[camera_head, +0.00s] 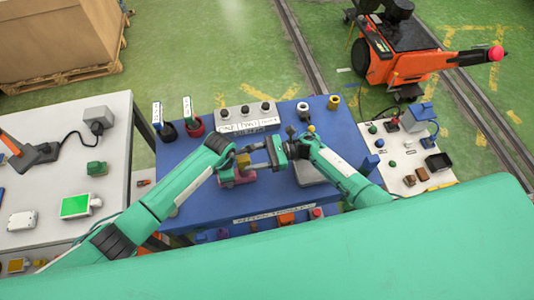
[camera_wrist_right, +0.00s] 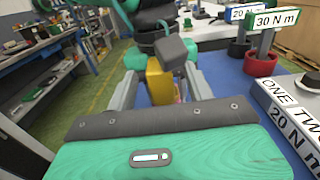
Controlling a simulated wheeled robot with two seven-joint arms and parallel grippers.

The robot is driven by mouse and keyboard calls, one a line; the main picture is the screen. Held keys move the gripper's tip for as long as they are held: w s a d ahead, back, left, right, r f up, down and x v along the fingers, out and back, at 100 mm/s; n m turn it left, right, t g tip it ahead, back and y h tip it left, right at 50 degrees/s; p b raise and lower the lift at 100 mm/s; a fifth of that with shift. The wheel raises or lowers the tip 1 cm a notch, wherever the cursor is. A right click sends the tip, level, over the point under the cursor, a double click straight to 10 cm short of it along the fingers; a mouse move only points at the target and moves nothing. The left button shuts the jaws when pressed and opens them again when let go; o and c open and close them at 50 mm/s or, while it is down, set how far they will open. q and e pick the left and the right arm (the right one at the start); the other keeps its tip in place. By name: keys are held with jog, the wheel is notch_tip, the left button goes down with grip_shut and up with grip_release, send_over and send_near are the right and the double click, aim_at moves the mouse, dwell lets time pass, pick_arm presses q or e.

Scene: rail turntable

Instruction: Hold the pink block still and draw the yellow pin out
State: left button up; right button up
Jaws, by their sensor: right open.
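The pink block (camera_head: 245,177) sits on the blue table, partly hidden by my arms. The yellow pin (camera_head: 243,160) stands up at the block. In the right wrist view the yellow pin (camera_wrist_right: 158,84) shows upright between my right fingers, with a bit of pink beside it. My right gripper (camera_head: 252,158) is open and points left at the pin. Its fingers (camera_wrist_right: 160,92) stand on either side of the pin, with a gap visible. My left gripper (camera_head: 227,172) is down at the left side of the pink block; its fingers are mostly hidden, so I cannot tell its grip.
A grey panel (camera_head: 246,125) with black knobs stands behind the block. Black and red cups (camera_head: 194,127) with labelled tools are at the back left. A grey plate (camera_head: 312,173) lies under my right arm. A white side table (camera_head: 60,190) is left, a parts board (camera_head: 408,160) right.

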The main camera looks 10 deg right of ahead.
jog(key=shift+a, duration=1.4)
jog(key=shift+c, duration=0.2)
grip_shut()
